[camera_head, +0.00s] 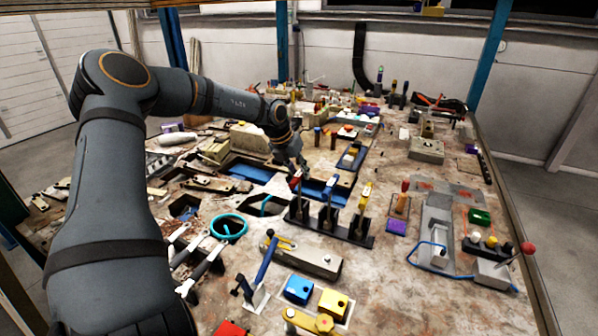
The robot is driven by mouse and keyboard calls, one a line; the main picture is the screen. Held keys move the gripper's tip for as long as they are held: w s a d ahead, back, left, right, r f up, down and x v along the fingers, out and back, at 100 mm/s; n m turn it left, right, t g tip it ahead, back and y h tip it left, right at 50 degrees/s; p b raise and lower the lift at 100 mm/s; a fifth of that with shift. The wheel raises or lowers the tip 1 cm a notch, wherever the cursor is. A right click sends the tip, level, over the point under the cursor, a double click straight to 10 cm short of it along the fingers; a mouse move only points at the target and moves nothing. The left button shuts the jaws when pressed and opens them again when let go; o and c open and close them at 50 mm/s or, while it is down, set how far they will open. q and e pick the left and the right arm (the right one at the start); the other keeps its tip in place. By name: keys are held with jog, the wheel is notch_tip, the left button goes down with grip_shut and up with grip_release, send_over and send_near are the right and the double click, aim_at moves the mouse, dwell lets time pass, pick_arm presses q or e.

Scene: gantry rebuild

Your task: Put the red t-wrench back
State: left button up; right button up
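My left arm comes in from the left, and its gripper (292,160) points down near the middle of the table. A small red handle (296,181), seemingly the red t-wrench, shows just under the fingertips. It is above the left post of a black three-post holder (345,237). I cannot tell whether the fingers touch it or whether it is seated in the post. My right gripper is out of view.
The table is crowded. A grey block with a yellow lever (318,262), a blue box (298,289) and a yellow box (333,303) lie in front of the holder. A teal ring (229,226) lies left. A grey tray fixture (437,232) stands right.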

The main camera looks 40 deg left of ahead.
pick_arm(q)
jog(key=shift+o, duration=1.3)
notch_tip(320, 180, up, 10)
